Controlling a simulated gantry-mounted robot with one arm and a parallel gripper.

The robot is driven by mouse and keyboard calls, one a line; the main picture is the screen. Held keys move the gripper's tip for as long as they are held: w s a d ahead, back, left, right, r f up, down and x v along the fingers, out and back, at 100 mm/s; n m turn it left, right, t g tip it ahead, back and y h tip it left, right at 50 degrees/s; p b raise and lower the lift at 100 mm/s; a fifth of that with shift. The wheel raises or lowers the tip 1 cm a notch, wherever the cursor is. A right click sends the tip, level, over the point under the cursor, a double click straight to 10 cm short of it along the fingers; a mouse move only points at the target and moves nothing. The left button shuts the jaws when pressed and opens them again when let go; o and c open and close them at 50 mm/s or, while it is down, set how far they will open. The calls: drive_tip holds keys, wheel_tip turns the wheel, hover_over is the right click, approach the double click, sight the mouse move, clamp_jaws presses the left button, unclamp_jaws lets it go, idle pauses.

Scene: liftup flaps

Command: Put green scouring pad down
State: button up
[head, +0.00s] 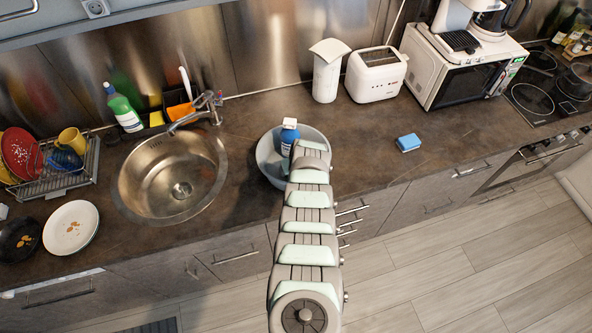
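No green scouring pad can be made out in the head view. A blue sponge (408,142) lies on the open counter right of the grey bowl, and its underside is hidden. My arm reaches from the bottom of the view to the grey bowl (265,163). My gripper is hidden behind the arm's far links, so its fingers and anything in them do not show. A blue bottle with a white cap (289,132) shows at the bowl, just beyond the arm's end.
The sink (172,185) with its tap (195,115) is left of the bowl. A dish rack (70,175) and plates stand farther left. A toaster (376,74) and microwave (460,72) stand at the back right. Counter around the blue sponge (408,142) is clear.

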drive_tip(key=shift+f, duration=0.2)
drive_tip(key=o, duration=1.3)
drive_tip(key=shift+r, duration=0.15)
